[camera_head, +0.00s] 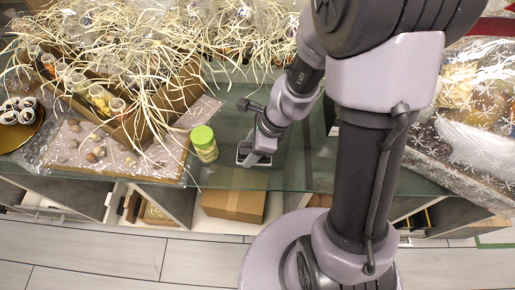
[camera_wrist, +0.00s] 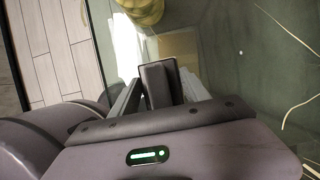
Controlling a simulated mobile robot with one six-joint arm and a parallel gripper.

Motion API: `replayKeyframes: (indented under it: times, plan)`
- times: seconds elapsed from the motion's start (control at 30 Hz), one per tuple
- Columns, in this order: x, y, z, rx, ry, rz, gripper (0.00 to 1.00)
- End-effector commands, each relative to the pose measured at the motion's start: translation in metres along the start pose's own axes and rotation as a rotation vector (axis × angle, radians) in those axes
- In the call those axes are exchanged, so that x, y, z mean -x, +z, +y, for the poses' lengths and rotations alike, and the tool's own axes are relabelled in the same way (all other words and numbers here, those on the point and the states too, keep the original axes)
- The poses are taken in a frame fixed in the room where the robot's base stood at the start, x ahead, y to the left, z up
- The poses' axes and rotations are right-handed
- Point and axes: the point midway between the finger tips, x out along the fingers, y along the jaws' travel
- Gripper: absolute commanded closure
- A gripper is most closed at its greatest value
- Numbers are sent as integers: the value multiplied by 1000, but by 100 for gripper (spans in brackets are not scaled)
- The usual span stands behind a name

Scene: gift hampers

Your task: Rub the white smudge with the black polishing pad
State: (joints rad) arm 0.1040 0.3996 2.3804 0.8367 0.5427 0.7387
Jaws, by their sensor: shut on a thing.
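My gripper (camera_head: 256,157) is low over the green glass counter (camera_head: 228,120), to the right of a jar with a green lid. In the wrist view my gripper (camera_wrist: 160,92) is shut on a dark block, the black polishing pad (camera_wrist: 158,82). I cannot tell whether the pad touches the glass. I cannot make out the white smudge for certain. A bright white patch (camera_wrist: 125,45) shows beyond the fingers to the left, and may be a reflection. A tiny white dot (camera_wrist: 240,53) lies on the glass to the right.
The green-lidded jar (camera_head: 204,143) stands close left of my gripper. A hamper box (camera_head: 150,118) with straw strands and jars fills the left. Wrapped goods (camera_head: 465,130) lie on the right. A cardboard box (camera_head: 233,204) sits on the shelf below the glass.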

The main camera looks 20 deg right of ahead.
Motion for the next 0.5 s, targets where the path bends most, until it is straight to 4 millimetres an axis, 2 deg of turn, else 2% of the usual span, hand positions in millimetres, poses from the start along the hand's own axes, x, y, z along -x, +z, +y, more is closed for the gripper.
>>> replayKeyframes:
  times: [0.1, 0.3, 0.5]
  plan:
    - [-3, 7, 1, 2, 1, 1, 82]
    - [-3, 7, 0, 0, 0, 1, 82]
    - [1, -3, 0, -2, -1, 0, 82]
